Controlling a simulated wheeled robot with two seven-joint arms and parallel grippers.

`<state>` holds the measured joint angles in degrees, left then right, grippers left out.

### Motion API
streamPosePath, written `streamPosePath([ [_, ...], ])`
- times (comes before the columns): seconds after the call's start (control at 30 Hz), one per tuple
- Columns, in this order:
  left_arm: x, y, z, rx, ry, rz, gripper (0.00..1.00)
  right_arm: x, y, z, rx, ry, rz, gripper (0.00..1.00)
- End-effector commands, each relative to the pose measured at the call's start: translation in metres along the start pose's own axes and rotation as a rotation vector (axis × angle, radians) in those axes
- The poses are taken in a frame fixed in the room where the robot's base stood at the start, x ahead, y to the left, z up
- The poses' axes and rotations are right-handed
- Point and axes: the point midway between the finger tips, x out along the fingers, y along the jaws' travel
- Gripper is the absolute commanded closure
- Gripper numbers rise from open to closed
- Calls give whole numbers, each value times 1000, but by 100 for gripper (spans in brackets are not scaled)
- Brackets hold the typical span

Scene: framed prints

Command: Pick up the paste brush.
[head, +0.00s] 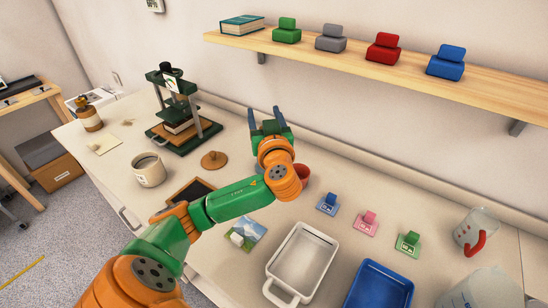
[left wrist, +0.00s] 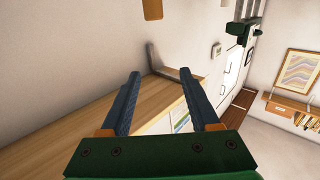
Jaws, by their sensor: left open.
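I cannot make out a paste brush in either view. My left gripper (head: 265,118) is raised over the back part of the counter, near the wall, with its two dark blue fingers apart and nothing between them. In the left wrist view the open fingers (left wrist: 161,75) point past a wooden surface toward the wall. A red pot (head: 305,173) is partly hidden behind my left wrist, so its contents are not clear. My right gripper is in neither view.
On the counter (head: 345,170) stand a green press (head: 178,97), a mug (head: 149,172), a round brown lid (head: 214,159), a white tray (head: 305,255), a blue tray (head: 380,288) and a measuring jug (head: 477,228). A wooden shelf (head: 345,62) runs above.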

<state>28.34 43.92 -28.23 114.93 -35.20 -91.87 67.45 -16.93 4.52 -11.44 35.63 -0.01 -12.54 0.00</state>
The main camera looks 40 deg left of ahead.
Motion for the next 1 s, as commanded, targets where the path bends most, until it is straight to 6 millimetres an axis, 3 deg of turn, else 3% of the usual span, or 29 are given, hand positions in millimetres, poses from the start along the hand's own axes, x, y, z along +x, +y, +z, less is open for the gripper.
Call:
streamPosePath([
  [0.03, 0, 0, 29, 0, 0, 0, 38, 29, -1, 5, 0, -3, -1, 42],
  [0.1, 0, 0, 49, 1, -1, 0, 38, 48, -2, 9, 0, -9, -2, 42],
  [0.3, 0, 0, 95, 1, -1, 1, 38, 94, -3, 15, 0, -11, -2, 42],
  [0.4, 0, 0, 106, 1, -1, 1, 38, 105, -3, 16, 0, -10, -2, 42],
  [0.57, 17, -1, 99, 5, 2, -2, 38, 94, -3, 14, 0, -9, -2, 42],
  [0.8, 62, -3, 101, 4, 0, -3, 38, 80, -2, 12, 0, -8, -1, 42],
  [1.0, 71, -2, 104, 2, -3, 2, 38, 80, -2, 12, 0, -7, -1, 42],
])
